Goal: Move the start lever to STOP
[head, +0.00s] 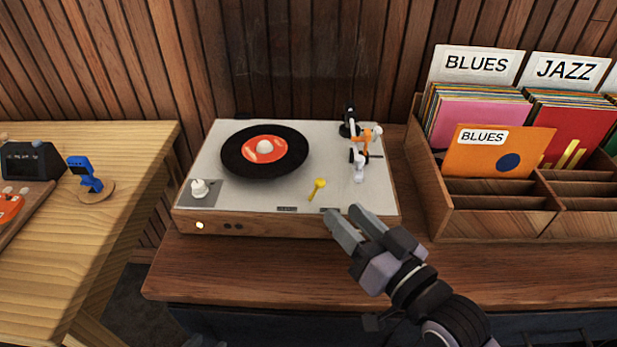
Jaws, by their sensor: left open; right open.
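A turntable (220,150) with a pale top and wooden front stands on the brown counter. The small yellow lever (318,186) is on its top, near the front, with its round knob tilted up and to the right. Two small dark labels lie near the front edge, one (287,209) left of the lever and one (330,210) to its right; their words are too small to read. My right gripper (343,212) is open and empty at the turntable's front edge, right of and nearer than the lever, apart from it. My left gripper is not in view.
A black record (238,158) with an orange label lies on the platter. The tonearm (359,168) is on the right, with a white knob (199,187) at front left. A wooden record crate (470,222) stands right. A lighter table (110,220) is left, across a gap.

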